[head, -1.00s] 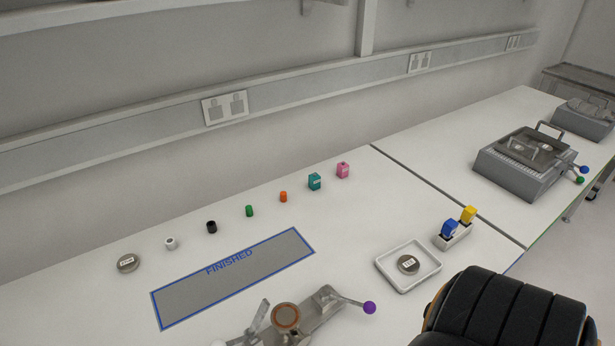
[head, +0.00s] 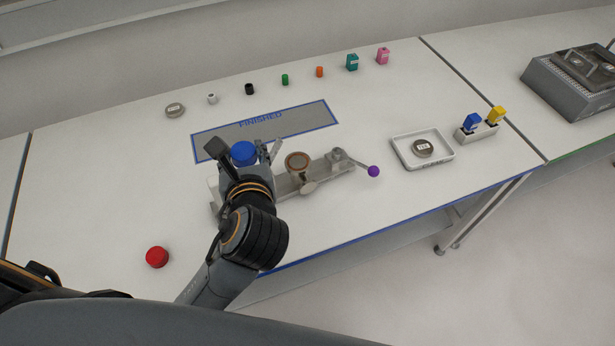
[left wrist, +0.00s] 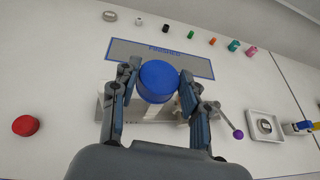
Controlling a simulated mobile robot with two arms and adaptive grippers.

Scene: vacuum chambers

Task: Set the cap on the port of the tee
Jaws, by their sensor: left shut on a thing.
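My left gripper (head: 240,162) is shut on a blue round cap (head: 243,152). The left wrist view shows the cap (left wrist: 158,82) between the two fingers. The cap is over or near the left end of a grey metal fixture (head: 332,172), which I take to hold the tee. A round copper-coloured disc or opening (head: 297,160) faces up on the fixture, to the right of the cap. Gripper and cap hide the fixture's left part, so I cannot tell whether the cap touches anything. A second cap, red (head: 157,257), lies on the table at left. My right gripper is not in view.
A lever with a purple knob (head: 373,171) sticks out at the fixture's right end. Behind lies the FINISHED mat (head: 300,122), empty. A white tray (head: 400,152) holding a round tin stands at right, beside a block with blue and yellow pieces (head: 482,130). Several small items line the back.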

